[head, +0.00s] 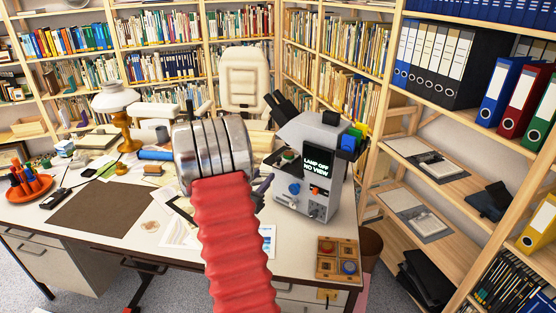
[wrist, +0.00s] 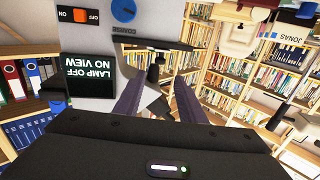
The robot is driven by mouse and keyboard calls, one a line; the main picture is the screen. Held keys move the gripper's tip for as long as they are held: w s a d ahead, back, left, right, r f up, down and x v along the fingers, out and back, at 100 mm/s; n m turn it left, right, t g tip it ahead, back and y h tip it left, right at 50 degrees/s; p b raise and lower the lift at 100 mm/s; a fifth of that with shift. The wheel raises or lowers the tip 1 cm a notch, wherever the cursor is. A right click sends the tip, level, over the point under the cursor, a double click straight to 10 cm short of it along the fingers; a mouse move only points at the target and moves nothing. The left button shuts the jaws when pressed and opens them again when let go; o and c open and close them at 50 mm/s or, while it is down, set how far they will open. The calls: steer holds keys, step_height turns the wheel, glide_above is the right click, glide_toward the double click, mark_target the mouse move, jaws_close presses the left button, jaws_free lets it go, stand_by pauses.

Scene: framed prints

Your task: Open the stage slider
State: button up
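A grey microscope-like device (head: 310,160) stands on the desk right of my arm. Its black screen (head: 318,164) reads "LAMP OFF NO VIEW"; the screen also shows in the wrist view (wrist: 88,75), upside down. A blue knob (wrist: 123,10) and an orange ON/OFF switch (wrist: 79,15) sit on its front. A flat, dark-edged plate (wrist: 150,42) juts out near the fingertips; I cannot tell whether it is the stage slider. My gripper (wrist: 155,88) is open, its two dark fingers apart. A small dark part shows between them; contact is unclear. In the head view my arm mostly hides the gripper.
The desk holds a lamp (head: 125,115), a brown mat (head: 105,209), a red pen tray (head: 28,186) and a wooden box with knobs (head: 338,259). A cream chair (head: 244,78) stands behind. Bookshelves line the back and right.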

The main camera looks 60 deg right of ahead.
mark_target(277, 160)
steer(key=d, duration=1.3)
steer(key=shift+d, duration=0.25)
steer(key=shift+c, duration=0.5)
jaws_close()
